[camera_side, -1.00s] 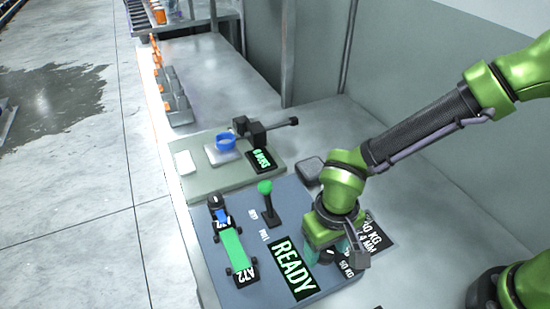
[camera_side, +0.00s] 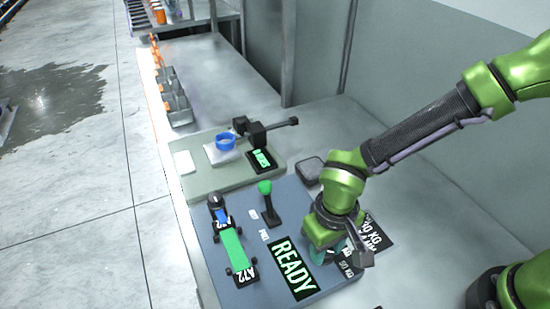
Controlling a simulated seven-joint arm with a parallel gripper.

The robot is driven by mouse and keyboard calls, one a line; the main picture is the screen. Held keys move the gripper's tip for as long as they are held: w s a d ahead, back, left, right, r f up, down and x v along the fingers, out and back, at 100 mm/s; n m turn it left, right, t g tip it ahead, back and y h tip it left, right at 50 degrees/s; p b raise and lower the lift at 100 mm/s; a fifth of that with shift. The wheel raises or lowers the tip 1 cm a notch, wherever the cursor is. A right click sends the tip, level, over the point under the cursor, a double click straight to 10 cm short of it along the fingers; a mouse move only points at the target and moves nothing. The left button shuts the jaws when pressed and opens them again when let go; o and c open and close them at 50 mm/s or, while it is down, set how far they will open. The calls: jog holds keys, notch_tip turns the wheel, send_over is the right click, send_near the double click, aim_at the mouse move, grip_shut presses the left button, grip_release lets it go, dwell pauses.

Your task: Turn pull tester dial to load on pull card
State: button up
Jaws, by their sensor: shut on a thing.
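The pull tester is a blue-grey panel (camera_side: 262,290) on the bench. It has a READY display (camera_side: 293,267), a lever with a green knob (camera_side: 265,187), and a green strip (camera_side: 232,249) beside a label reading A72. My gripper (camera_side: 328,255) points down at the panel's right side, shut on the dial, which is mostly hidden beneath it. Small KG markings (camera_side: 346,268) show beside the dial, partly covered. The black pull card (camera_side: 378,234) lies right of my wrist with white KG and MM lines, its left part hidden, so the full load is unreadable.
A grey-green board (camera_side: 200,181) behind holds a blue ring (camera_side: 225,141), a small green-lit display (camera_side: 261,161) and a black arm-like fixture (camera_side: 258,131). A dark grey block (camera_side: 311,168) sits near the panel's back corner. Bench right of the card is clear.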

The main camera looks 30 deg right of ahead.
jog(key=n, duration=0.3)
jog(key=shift+n, duration=0.4)
jog(key=n, duration=0.4)
dwell(0.5)
jog(key=o, duration=1)
jog(key=shift+o, duration=0.2)
jog(key=shift+r, duration=0.1)
notch_tip(320, 180, up, 17)
